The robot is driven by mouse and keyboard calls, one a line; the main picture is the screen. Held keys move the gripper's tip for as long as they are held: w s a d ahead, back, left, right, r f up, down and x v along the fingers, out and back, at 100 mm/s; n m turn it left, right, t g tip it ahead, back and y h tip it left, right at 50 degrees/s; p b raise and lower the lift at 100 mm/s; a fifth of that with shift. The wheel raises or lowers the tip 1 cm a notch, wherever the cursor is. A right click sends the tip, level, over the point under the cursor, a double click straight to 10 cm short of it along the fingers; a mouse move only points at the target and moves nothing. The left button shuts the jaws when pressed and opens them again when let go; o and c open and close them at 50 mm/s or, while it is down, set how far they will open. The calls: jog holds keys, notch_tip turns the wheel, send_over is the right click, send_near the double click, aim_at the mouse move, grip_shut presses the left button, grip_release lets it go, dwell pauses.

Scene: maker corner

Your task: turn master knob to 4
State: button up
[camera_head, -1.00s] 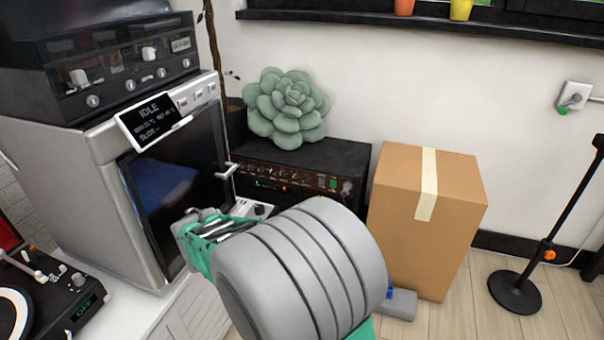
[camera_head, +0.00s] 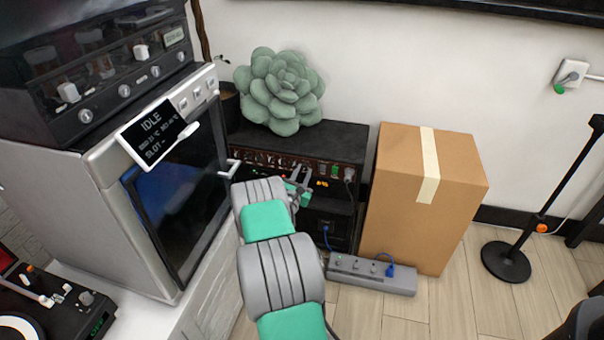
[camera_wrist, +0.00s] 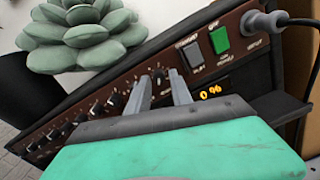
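The amplifier (camera_head: 345,150) is a black box with a brown-red front panel (camera_wrist: 110,92). In the wrist view a row of dark knobs runs along the panel. The knob nearest the switches (camera_wrist: 158,74), likely the master knob, has a pale pointer directed roughly upward; its label is not readable. My gripper (camera_wrist: 159,76) is open, with one finger on each side of this knob; contact cannot be told. In the head view my gripper (camera_head: 299,184) is at the panel's right part, and my arm hides some of the panel. An orange display (camera_wrist: 210,92) reads about 0 %.
A green switch (camera_wrist: 219,40) and a grey switch (camera_wrist: 190,53) sit right of the knob, near a plugged cable (camera_wrist: 262,24). A succulent cushion (camera_head: 279,92) lies on the amplifier. A cardboard box (camera_head: 400,200) and a power strip (camera_head: 372,274) are at right; an oven-like machine (camera_head: 120,210) stands left.

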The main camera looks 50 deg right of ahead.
jog(key=shift+w+d, duration=0.2)
jog(key=shift+d, duration=0.15)
grip_shut()
